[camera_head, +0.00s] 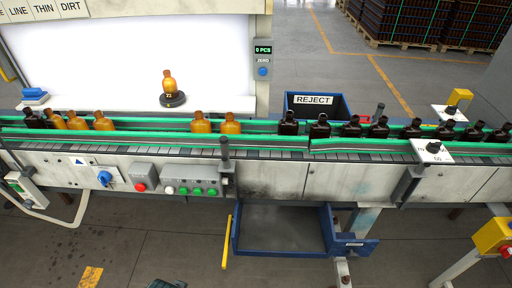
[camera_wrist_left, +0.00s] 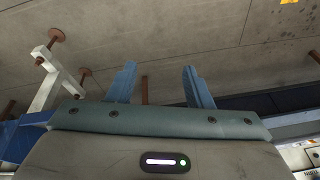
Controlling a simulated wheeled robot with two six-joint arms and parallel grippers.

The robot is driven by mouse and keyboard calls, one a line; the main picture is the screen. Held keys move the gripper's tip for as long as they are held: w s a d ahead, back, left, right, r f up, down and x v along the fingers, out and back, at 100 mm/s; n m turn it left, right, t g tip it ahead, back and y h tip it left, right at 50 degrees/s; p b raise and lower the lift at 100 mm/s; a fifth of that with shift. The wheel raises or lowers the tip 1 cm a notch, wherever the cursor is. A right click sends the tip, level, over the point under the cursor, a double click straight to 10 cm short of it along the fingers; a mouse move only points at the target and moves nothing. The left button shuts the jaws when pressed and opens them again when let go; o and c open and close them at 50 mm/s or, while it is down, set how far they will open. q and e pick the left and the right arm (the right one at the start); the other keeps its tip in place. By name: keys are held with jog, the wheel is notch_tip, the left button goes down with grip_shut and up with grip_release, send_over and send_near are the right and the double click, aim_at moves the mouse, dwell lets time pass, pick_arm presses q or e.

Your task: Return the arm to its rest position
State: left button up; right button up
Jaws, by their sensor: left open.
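My left gripper (camera_wrist_left: 160,88) shows in the left wrist view with its two blue fingers apart and nothing between them. Behind the fingers is the grey floor with brown feet of a stand. My right gripper is in neither view.
A conveyor (camera_head: 270,187) with amber bottles (camera_head: 201,123) and dark bottles (camera_head: 320,127) crosses the head view. One amber bottle (camera_head: 169,82) stands on a black disc before a lit panel. A blue reject bin (camera_head: 337,104) is behind; a blue tray (camera_head: 280,252) sits below.

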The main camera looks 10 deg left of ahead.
pick_arm(q)
notch_tip(320, 180, down, 17)
jog(key=s+a+b, duration=0.1)
jog(key=s+b, duration=0.1)
jog(key=s+a+f+g+b, duration=0.1)
jog(key=s+f+b, duration=0.1)
jog(key=s+f, duration=0.7)
jog(key=s+f+b, duration=0.1)
jog(key=s+f, duration=0.9)
jog(key=f, duration=0.4)
jog(key=shift+s+a+f+g+b, duration=0.2)
jog(key=shift+a+f+g+b, duration=0.15)
jog(key=shift+g, duration=0.05)
jog(key=shift+c, duration=0.5)
